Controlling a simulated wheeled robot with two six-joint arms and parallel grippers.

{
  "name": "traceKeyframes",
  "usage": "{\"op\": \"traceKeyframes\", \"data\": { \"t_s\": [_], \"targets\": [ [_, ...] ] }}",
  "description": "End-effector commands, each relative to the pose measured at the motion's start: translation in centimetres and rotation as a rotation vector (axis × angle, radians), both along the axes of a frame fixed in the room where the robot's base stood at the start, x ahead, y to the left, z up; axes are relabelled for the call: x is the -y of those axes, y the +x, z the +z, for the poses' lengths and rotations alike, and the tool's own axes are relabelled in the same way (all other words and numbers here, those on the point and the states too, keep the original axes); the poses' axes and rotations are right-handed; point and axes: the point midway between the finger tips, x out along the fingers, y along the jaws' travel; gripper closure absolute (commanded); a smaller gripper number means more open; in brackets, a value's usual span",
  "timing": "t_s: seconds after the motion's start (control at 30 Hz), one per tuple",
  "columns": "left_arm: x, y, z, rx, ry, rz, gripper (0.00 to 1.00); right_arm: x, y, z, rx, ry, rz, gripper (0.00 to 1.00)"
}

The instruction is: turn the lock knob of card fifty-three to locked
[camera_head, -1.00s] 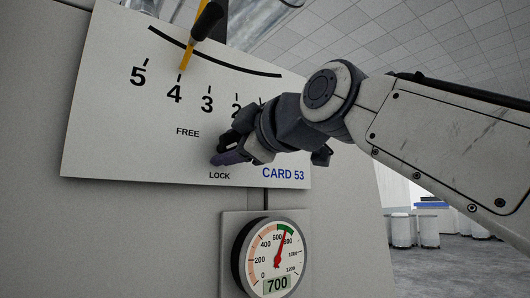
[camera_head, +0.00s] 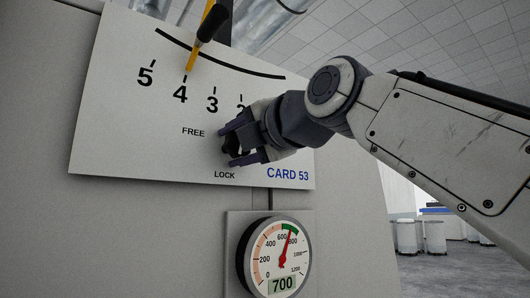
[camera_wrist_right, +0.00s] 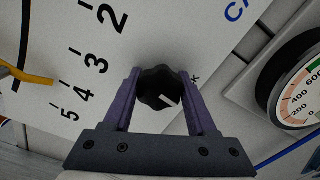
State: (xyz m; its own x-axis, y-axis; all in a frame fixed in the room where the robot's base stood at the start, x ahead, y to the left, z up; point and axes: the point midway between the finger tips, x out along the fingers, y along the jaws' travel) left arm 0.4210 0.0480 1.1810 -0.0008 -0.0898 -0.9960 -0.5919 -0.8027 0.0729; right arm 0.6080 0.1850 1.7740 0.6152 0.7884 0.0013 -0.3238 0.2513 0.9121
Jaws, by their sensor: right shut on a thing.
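The lock knob (camera_wrist_right: 158,85) of card 53 is black and lobed, with a white mark on its face. In the right wrist view it sits between the two purple fingers, and its mark lies toward the lower right, the side of the partly hidden LOCK word. My right gripper (camera_head: 232,145) is shut on the knob, one finger above and one below it in the head view. The card plate (camera_head: 120,130) is white, with FREE at upper left of the knob and LOCK beneath it. My left gripper is not in view.
A round pressure gauge (camera_head: 276,258) reading 700 sits just below the plate. A yellow pointer (camera_head: 208,22) with a black handle stands at the 4 on the scale above. Pale bins (camera_head: 420,236) stand far off at the right.

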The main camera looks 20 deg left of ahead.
Motion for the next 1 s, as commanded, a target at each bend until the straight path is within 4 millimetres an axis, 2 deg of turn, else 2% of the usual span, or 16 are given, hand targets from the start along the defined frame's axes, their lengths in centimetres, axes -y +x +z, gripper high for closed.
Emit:
{"op": "traceKeyframes", "data": {
  "t_s": [0.4,0.9,0.93,1.0],
  "targets": [
    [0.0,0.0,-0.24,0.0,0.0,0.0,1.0,-0.1,-0.05,-0.32,0.124,-0.107,0.004,0.98],
    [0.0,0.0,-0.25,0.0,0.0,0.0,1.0,-0.12,-0.02,-0.36,0.138,-0.12,0.004,0.98],
    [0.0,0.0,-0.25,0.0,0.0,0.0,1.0,-0.12,-0.02,-0.36,0.138,-0.119,0.003,0.35],
    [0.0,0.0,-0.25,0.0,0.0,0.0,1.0,-0.1,-0.02,-0.32,0.138,-0.119,0.004,0.14]
  ]
}}
